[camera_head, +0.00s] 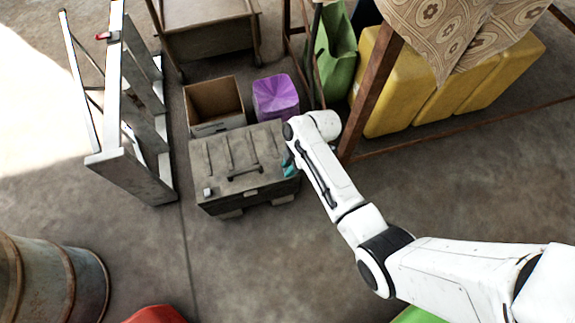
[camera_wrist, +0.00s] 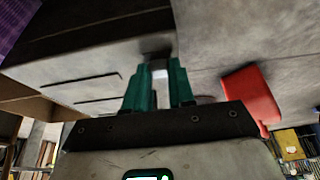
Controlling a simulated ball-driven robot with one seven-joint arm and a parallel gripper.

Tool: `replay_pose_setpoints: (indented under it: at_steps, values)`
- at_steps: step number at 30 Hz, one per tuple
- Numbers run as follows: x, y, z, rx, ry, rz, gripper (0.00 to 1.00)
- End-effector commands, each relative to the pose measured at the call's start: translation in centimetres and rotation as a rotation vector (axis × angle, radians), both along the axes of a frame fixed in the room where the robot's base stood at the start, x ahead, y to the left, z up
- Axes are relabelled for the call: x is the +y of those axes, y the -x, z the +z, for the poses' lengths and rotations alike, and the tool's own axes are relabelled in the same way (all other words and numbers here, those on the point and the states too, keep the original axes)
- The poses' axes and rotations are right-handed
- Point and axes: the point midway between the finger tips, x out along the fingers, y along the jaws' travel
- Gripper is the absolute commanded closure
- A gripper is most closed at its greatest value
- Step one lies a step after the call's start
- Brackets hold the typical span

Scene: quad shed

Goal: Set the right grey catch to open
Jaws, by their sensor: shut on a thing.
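A grey lidded box (camera_head: 245,160) with a dark bar handle on its lid stands on the floor left of centre. Its left catch (camera_head: 208,192) is a small light-grey piece at the front left edge. My gripper (camera_head: 289,168) is at the box's front right edge, where it and my arm hide the right catch in the head view. In the wrist view the teal fingers (camera_wrist: 160,78) are shut on the small light-grey right catch (camera_wrist: 160,72), which shows between the tips against the box (camera_wrist: 75,70). Whether the catch stands open or closed cannot be told.
A cardboard box (camera_head: 213,103) and a purple container (camera_head: 277,97) stand behind the box. A ladder (camera_head: 130,110) is at left, yellow containers (camera_head: 395,85) at back right. A rusty barrel (camera_head: 60,275) and a red thing (camera_head: 155,314) are nearer. The floor in front is clear.

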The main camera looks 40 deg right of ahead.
Motion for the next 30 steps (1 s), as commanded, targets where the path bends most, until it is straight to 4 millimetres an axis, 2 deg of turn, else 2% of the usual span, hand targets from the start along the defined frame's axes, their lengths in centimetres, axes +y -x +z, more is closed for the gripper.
replay_pose_setpoints:
  at_steps: [1,9,17,23,30]
  values:
    - [-0.2,0.2,-0.1,0.004,0.004,-0.002,0.74]
    - [-0.2,0.1,-0.1,0.002,0.004,-0.002,0.49]
    - [-0.2,0.1,0.1,0.002,0.003,-0.002,0.49]
    - [-1.0,0.3,2.5,0.000,0.003,-0.004,0.49]
    - [-2.7,0.8,6.8,-0.001,0.003,-0.004,0.49]
